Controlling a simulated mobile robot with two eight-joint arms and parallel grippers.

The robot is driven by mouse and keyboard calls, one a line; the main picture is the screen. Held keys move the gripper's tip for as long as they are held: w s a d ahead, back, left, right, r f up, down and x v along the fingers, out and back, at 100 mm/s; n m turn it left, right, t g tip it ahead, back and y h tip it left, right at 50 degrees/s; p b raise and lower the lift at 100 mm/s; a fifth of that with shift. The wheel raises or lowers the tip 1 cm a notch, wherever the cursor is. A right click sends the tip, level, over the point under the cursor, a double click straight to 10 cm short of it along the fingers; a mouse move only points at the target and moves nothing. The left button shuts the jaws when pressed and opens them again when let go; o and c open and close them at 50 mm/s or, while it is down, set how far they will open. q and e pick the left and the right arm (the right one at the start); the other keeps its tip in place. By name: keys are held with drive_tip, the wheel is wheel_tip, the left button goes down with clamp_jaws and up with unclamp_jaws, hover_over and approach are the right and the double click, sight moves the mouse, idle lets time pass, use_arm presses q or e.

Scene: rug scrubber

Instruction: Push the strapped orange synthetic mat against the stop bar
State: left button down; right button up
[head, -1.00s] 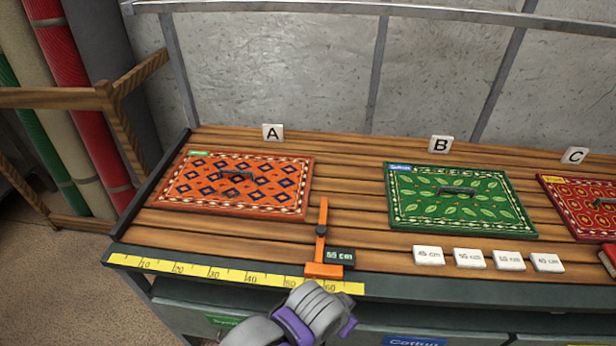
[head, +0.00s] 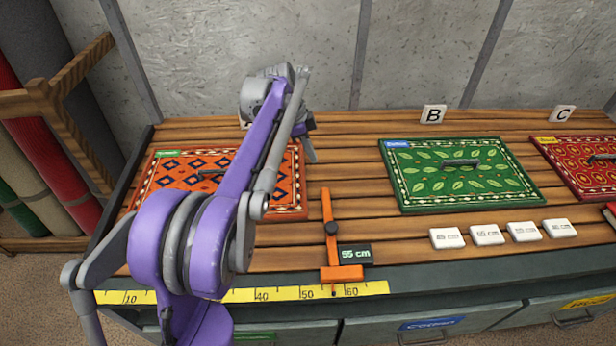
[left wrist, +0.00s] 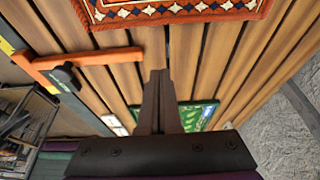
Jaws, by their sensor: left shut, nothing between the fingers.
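The orange mat (head: 288,188), with dark diamonds and a patterned border, lies flat on the slatted bench at the left. My left arm hides its middle and most of its dark handle. A dark bar (head: 122,185) runs along the bench's left edge beside the mat; I cannot tell if they touch. My left gripper (head: 311,152) is shut and empty, pointing down by the mat's far right corner; contact is unclear. In the left wrist view the shut fingers (left wrist: 158,78) are apart from the mat's border (left wrist: 170,12) in the picture. My right gripper is out of view.
An orange slider (head: 331,235) with a 55 cm display stands by the yellow ruler (head: 262,294) at the front edge. A green mat (head: 460,180) and red mat (head: 585,165) lie to the right. Several white tags (head: 487,234) lie in front. Bare slats separate the orange and green mats.

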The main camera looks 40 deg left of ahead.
sight(298, 182)
use_arm(q)
drive_tip(key=x, duration=0.9)
drive_tip(key=shift+w+f+b, duration=0.25)
drive_tip(key=shift+f+b, duration=0.05)
drive_tip(key=shift+b, duration=0.05)
drive_tip(key=shift+s+a+f, duration=0.1)
drive_tip(key=shift+s+a, duration=0.9)
drive_tip(key=shift+a, duration=0.2)
drive_tip(key=shift+s+a, duration=0.3)
drive_tip(key=s+a, duration=0.2)
drive_tip(key=a, duration=0.1)
drive_tip(key=shift+s, duration=0.2)
drive_tip(key=shift+d, duration=0.1)
